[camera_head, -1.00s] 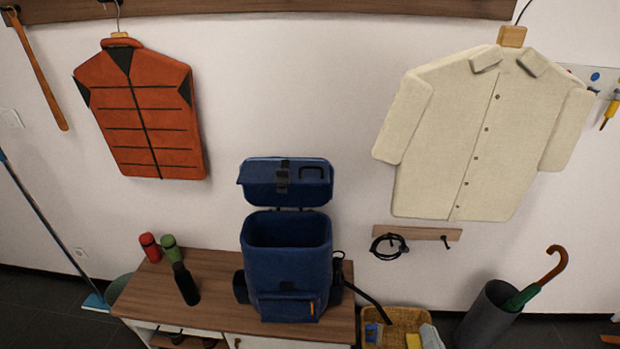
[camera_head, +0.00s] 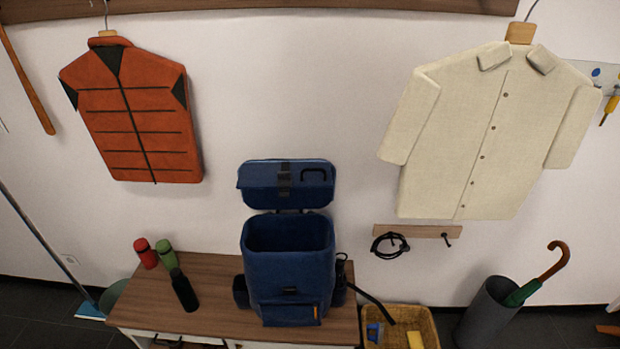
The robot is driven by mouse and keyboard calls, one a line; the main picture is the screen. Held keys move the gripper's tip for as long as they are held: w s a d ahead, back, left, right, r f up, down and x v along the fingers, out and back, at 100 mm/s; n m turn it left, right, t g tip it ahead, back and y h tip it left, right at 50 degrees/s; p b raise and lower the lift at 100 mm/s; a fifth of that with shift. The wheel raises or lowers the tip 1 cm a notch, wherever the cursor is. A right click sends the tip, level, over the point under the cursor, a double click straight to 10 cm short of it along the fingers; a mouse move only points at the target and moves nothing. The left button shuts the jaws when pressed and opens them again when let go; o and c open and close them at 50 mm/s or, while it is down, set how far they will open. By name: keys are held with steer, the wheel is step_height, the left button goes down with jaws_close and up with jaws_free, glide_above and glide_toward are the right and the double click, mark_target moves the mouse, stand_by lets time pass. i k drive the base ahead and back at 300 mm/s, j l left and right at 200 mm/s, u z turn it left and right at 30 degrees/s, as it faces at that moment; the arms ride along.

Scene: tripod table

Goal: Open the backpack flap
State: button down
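The blue backpack (camera_head: 288,270) stands upright on the wooden bench top. Its flap (camera_head: 262,190) is raised above and behind the body, with a black buckle strap and a handle loop facing forward. The top opening (camera_head: 288,236) is uncovered, and its inside looks dark. A gap with short dark links shows between flap and body. My gripper is not in view, and nothing is seen touching the flap.
A dark strap (camera_head: 372,304) extends right towards a wicker basket (camera_head: 432,325). An umbrella stand (camera_head: 485,315) is farther right. A vest (camera_head: 140,120) and shirt (camera_head: 470,140) hang behind.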

mark_target(313, 180)
steer(key=i+j, duration=0.2)
steer(key=j, duration=0.2)
steer(key=i+j, duration=0.2)
steer(key=j, duration=0.2)
steer(key=i+j, duration=0.2)
steer(key=j, duration=0.15)
steer(key=z, duration=0.05)
